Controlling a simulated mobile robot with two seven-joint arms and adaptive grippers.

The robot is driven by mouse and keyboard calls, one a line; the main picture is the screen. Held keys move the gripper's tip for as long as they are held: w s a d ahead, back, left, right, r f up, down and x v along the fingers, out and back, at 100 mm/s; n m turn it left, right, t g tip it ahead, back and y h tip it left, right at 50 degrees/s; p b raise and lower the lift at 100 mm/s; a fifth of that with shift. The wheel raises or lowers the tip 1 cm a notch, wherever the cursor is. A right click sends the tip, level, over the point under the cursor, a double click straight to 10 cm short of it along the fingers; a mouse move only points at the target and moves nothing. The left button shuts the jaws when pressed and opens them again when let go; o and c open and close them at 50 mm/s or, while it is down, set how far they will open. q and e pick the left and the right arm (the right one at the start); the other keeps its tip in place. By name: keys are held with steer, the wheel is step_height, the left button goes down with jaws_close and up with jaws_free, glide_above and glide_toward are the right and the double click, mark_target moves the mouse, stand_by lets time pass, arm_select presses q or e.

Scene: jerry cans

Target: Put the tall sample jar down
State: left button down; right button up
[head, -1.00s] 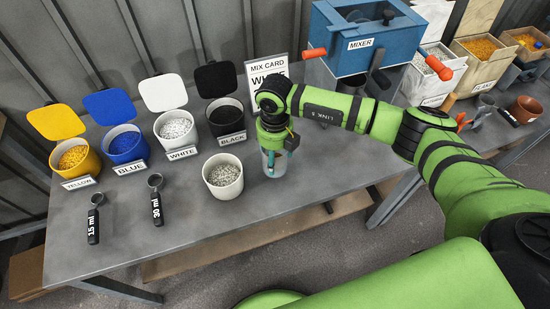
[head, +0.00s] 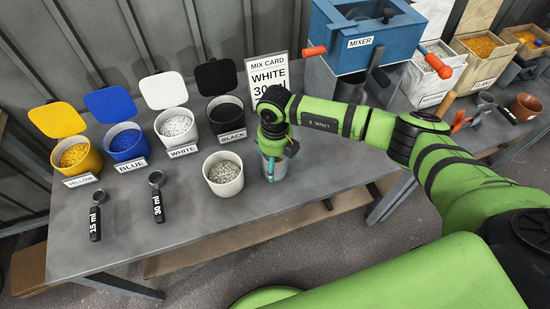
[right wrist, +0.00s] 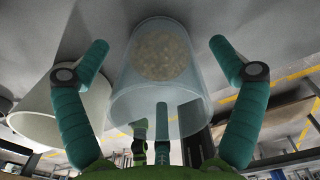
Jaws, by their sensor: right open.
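The tall sample jar (head: 270,171) is a clear cylinder that stands upright on the grey bench, right of the white cup of pale granules. In the right wrist view the jar (right wrist: 158,92) is see-through, with a layer of pale granules at its bottom. My right gripper (head: 272,150) is above and around the jar, pointing down. In the right wrist view its two teal fingers (right wrist: 158,47) are spread on either side of the jar, with gaps, so it is open. My left gripper is not in view.
A white cup (head: 223,174) of granules stands close left of the jar. Behind are the black tub (head: 224,116) and a mix card (head: 268,76) reading WHITE 30 ml. The blue mixer (head: 362,40) is at the back right. Two scoops (head: 157,200) lie at the left.

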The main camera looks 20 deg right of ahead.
steer(key=shift+r, duration=0.15)
steer(key=shift+r, duration=0.2)
step_height(320, 180, up, 12)
steer(key=b, duration=0.2)
steer(key=shift+f+b, duration=0.15)
steer(key=shift+b, duration=0.25)
